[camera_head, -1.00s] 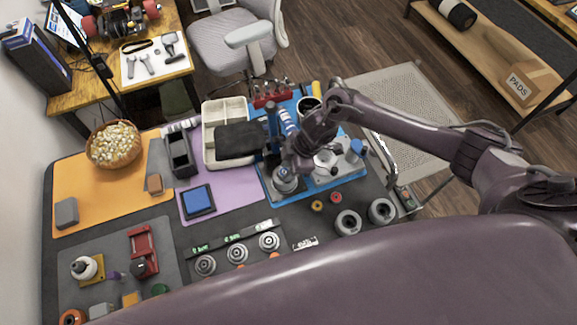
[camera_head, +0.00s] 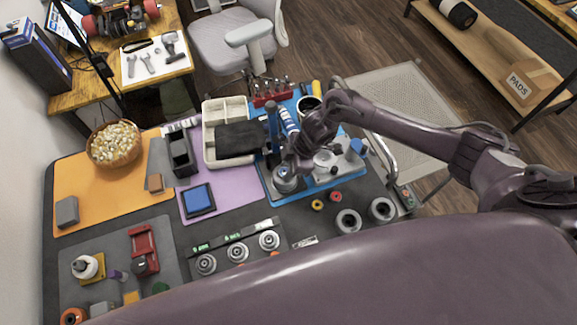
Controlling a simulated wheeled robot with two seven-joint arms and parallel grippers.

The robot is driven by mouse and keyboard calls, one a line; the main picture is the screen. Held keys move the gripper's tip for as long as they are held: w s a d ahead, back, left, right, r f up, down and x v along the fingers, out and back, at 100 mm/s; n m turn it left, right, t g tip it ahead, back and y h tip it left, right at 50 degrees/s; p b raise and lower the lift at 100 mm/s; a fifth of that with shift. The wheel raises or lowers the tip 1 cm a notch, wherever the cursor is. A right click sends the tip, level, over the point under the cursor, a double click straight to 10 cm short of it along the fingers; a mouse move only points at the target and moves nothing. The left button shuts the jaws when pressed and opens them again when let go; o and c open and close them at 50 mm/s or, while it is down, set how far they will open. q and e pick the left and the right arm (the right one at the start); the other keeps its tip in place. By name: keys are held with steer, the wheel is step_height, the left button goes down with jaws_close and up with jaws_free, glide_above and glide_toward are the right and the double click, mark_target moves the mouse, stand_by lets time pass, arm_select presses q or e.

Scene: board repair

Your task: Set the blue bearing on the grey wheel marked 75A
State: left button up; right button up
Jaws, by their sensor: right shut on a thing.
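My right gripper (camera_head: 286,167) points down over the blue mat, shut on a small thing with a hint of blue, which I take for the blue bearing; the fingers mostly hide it. Directly below is a round grey metal piece (camera_head: 286,184) on the mat; I cannot tell whether the held thing touches it. Several grey ringed discs (camera_head: 238,252) sit along a black strip with green labels. I cannot read a 75A mark anywhere. My left gripper is not in view.
A yellow ring (camera_head: 317,205) and a red ring (camera_head: 336,196) lie near the wheels. Behind the gripper stand a blue-topped post (camera_head: 271,118) and a beige tray (camera_head: 211,143) with dark cloth. A metal rail (camera_head: 383,155) borders the right side. My body covers the near bench.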

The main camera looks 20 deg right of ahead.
steer(key=shift+s+f, duration=0.25)
steer(key=shift+f, duration=0.1)
stand_by(0.7)
steer(key=o, duration=1)
steer(key=shift+f, duration=0.2)
steer(key=shift+r, duration=0.15)
steer(key=shift+o, duration=1.2)
steer(key=shift+r+p, duration=0.5)
steer(key=shift+p, duration=0.05)
steer(key=shift+w+r+p, duration=0.15)
steer(key=shift+r+p, duration=1.3)
steer(key=shift+r, duration=0.15)
steer(key=shift+w+r+p, duration=0.1)
steer(key=shift+r+p, duration=1.35)
steer(key=shift+r, duration=0.15)
